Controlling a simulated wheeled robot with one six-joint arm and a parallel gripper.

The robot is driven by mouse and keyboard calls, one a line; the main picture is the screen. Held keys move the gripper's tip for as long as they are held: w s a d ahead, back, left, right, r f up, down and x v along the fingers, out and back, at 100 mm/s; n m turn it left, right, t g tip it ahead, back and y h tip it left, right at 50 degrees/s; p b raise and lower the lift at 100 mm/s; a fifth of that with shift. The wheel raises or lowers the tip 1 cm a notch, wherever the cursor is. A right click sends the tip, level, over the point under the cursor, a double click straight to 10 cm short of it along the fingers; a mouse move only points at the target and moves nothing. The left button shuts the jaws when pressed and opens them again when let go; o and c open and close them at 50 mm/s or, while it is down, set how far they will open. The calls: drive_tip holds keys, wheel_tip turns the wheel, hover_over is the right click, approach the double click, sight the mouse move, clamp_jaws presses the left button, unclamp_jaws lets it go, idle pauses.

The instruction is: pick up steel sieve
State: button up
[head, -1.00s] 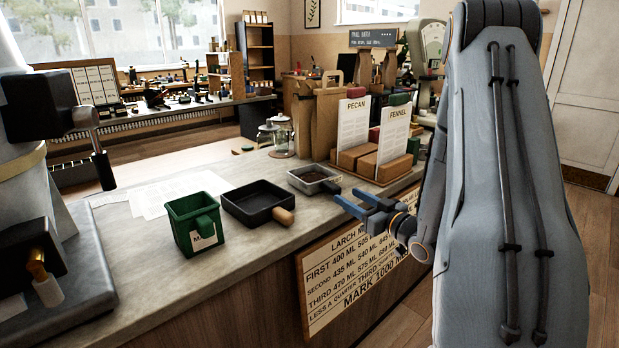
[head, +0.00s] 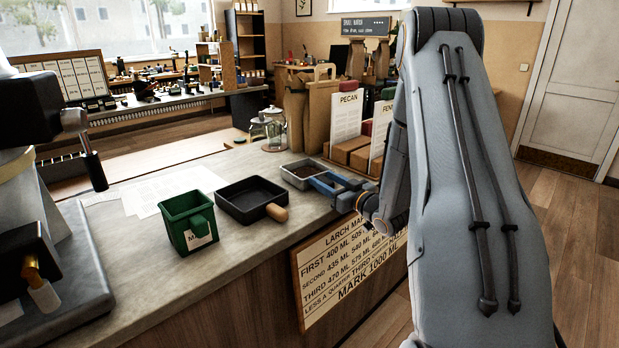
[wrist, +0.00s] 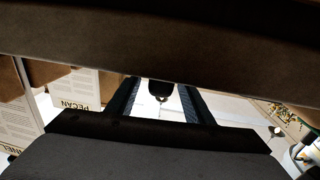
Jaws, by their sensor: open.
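The steel sieve appears to be the small grey rectangular pan (head: 296,181) with a dark inside, lying on the counter. In the head view my gripper (head: 322,184) is at its right front side, with blue fingers reaching toward its rim. Whether they touch it I cannot tell. In the wrist view my gripper (wrist: 160,104) is open, its two fingers apart. A dark rounded tab with a small hole (wrist: 160,91) shows between them; it may be the sieve's handle. Much of the wrist view is covered by dark shapes.
Left of the sieve stand a black pan (head: 245,208) with a wooden handle and a green bin (head: 190,222). Behind are glass jars (head: 272,129) and paper bags (head: 312,117). A PECAN card (head: 346,119) stands close to my arm. A lettered board (head: 345,268) fronts the counter.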

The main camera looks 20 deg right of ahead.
drive_tip(key=shift+c, duration=0.2)
clamp_jaws()
drive_tip(key=shift+r, duration=0.15)
wheel_tip(320, 180, up, 10)
drive_tip(key=shift+f+b, duration=0.1)
drive_tip(key=shift+b, duration=0.6)
drive_tip(key=c, duration=0.9)
unclamp_jaws()
clamp_jaws()
